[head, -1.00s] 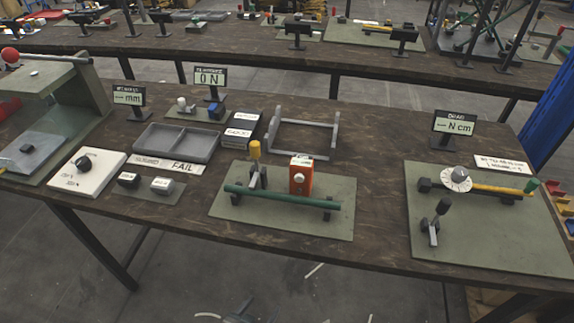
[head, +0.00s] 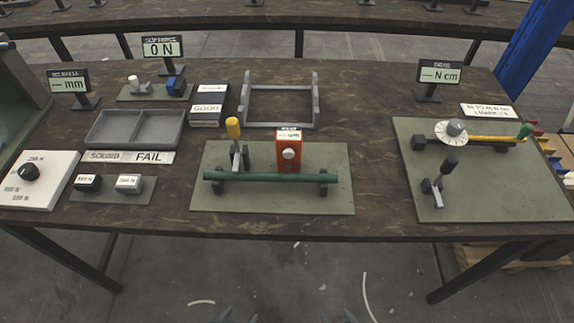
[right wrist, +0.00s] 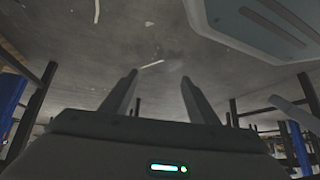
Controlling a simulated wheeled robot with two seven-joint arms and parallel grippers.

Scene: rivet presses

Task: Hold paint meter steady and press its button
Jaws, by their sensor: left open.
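The paint meter appears to be the orange box (head: 289,162) with a round white button and a small display on top. It stands upright on a grey-green board (head: 240,203), behind a green rod (head: 255,178) held on dark supports. A yellow-handled clamp (head: 233,130) stands to its left. Only the tips of my left gripper (head: 237,318) show at the bottom edge, open and well short of the table. The tips of my right gripper (head: 342,318) barely show there; in the right wrist view its two fingers (right wrist: 160,97) are apart with nothing between them.
A grey divided tray (head: 135,142), a white dial box (head: 38,180) and display stands are on the left. A grey frame (head: 278,122) stands behind the meter. Another board (head: 490,200) with a dial is on the right. Bare floor lies before the table's front edge.

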